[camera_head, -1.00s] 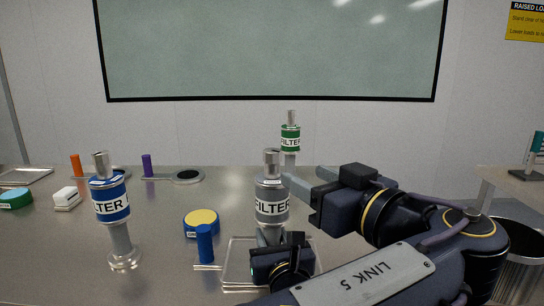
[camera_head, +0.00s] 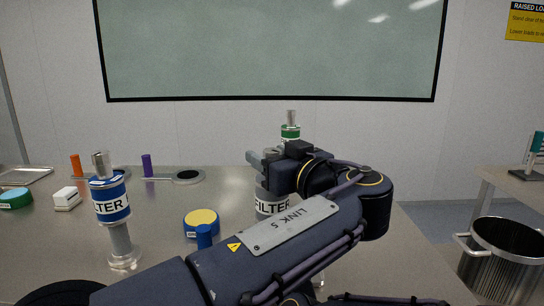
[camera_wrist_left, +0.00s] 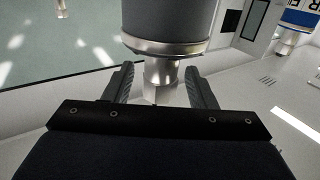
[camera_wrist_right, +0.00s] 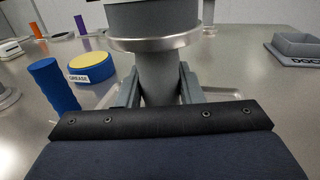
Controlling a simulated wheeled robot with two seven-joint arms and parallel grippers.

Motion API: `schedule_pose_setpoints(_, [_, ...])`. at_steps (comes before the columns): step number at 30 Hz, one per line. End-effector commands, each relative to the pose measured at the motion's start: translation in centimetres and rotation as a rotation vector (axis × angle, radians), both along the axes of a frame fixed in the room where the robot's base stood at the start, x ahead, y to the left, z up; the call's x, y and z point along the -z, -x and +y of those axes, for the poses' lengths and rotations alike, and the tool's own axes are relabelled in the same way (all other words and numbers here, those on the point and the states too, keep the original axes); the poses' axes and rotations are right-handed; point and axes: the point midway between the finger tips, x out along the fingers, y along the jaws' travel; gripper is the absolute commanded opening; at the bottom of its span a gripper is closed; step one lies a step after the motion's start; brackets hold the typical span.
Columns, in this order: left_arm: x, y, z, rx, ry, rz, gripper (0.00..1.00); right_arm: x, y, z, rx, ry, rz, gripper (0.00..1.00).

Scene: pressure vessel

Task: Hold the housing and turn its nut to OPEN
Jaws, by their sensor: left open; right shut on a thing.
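The grey filter housing (camera_head: 272,207) stands upright mid-table in the head view, partly covered by my left arm. My left gripper (camera_head: 262,158) reaches its top from the right. In the left wrist view my left gripper (camera_wrist_left: 161,88) is open, with one finger on each side of the silver nut (camera_wrist_left: 160,75), gaps showing. The grey body (camera_wrist_left: 168,18) shows beyond the nut. In the right wrist view my right gripper (camera_wrist_right: 160,88) is shut on the housing's grey lower stem (camera_wrist_right: 160,72), under a silver collar. The head view hides it. I cannot read the nut's marking.
A blue filter housing (camera_head: 111,200) stands at left, a green one (camera_head: 290,132) behind. A yellow-topped blue grease tin (camera_head: 201,218) and blue handle (camera_head: 204,238) stand close by. A grey dock tray (camera_wrist_right: 297,45) shows in the right wrist view. A metal bin (camera_head: 503,258) stands at right.

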Motion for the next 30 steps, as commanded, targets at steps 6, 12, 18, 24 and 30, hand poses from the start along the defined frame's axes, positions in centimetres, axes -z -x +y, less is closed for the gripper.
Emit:
schedule_pose_setpoints(6, [0.00, 0.01, -0.02, 0.000, 0.000, 0.000, 0.46, 0.01, 0.00, 0.02, -0.001, 0.000, 0.000, 0.00])
schedule_pose_setpoints(12, [0.01, 0.03, -0.02, 0.000, 0.000, 0.000, 0.20, 0.02, 0.02, 0.03, -0.001, 0.000, 0.000, 0.00])
schedule_pose_setpoints(18, [0.01, 0.03, -0.03, -0.003, -0.001, 0.001, 0.07, 0.02, 0.00, 0.02, -0.001, 0.000, 0.001, 0.00])
schedule_pose_setpoints(24, [0.03, -0.05, -0.10, -0.050, 0.000, 0.001, 0.07, 0.02, 0.00, 0.02, -0.001, 0.000, 0.000, 0.00])
schedule_pose_setpoints(30, [0.07, -0.13, -0.12, -0.168, -0.002, 0.000, 0.07, 0.01, 0.01, 0.02, 0.000, 0.000, 0.000, 0.00])
